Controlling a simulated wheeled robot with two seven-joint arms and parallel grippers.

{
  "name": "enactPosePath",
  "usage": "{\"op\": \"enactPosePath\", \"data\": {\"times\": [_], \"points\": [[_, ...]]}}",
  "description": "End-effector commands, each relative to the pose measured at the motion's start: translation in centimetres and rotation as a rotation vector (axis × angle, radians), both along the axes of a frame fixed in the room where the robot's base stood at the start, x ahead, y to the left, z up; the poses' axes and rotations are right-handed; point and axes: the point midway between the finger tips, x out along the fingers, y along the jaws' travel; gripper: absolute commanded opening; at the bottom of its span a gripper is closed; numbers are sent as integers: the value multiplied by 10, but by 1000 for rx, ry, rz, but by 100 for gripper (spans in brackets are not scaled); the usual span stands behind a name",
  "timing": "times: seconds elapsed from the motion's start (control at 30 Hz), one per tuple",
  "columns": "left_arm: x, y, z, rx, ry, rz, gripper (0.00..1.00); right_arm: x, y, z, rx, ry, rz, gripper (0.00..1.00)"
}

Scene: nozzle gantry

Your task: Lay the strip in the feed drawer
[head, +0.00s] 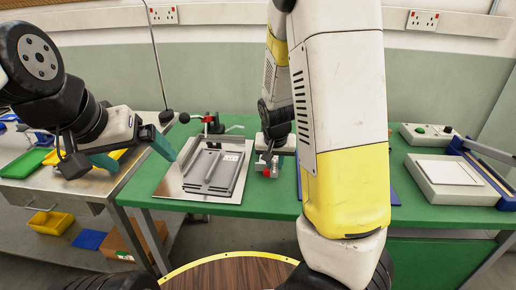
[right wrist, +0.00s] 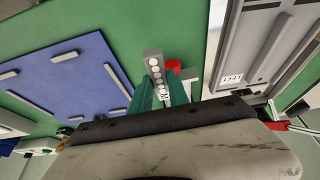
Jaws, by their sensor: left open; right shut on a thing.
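A grey strip with a row of white round spots (right wrist: 154,68) is between the green fingers of my right gripper (right wrist: 160,95) in the right wrist view. The gripper is shut on it, and its free end sticks out over the green table. In the head view my right gripper (head: 268,160) is beside the right edge of a grey slotted fixture (head: 215,172), partly hidden by my arm. The fixture lies on a metal plate; I cannot tell which part is the feed drawer. A label reading LEFT (right wrist: 232,78) shows on it. My left gripper (head: 135,155) is open and empty, left of the fixture.
A red knob (right wrist: 173,66) is close beside the strip. A blue board with pale bars (right wrist: 60,80) lies on the green table. A grey lever device (head: 450,178) stands at right. A side bench with trays (head: 30,163) is at left. A red-topped lever (head: 209,119) stands behind the fixture.

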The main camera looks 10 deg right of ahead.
Motion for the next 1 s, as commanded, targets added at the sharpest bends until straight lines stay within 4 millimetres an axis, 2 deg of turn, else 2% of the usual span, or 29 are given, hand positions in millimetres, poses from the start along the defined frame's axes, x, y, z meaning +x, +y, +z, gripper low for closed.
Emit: {"op": "enactPosePath", "data": {"times": [0.03,0.3,0.43,0.73,0.9,1.0], "points": [[0,0,0,0,0,0,100,13,-4,-2,-2,-2,-7,0],[0,0,0,0,0,0,100,83,-10,-9,0,0,-4,0],[0,0,0,0,0,0,100,108,-11,-11,0,-1,-2,0],[0,0,0,0,0,0,100,132,-13,-13,-1,0,-1,0],[0,0,0,0,0,0,100,130,-13,-41,-1,4,-1,0],[0,0,0,0,0,0,100,130,-12,-48,-1,1,0,0]]}}
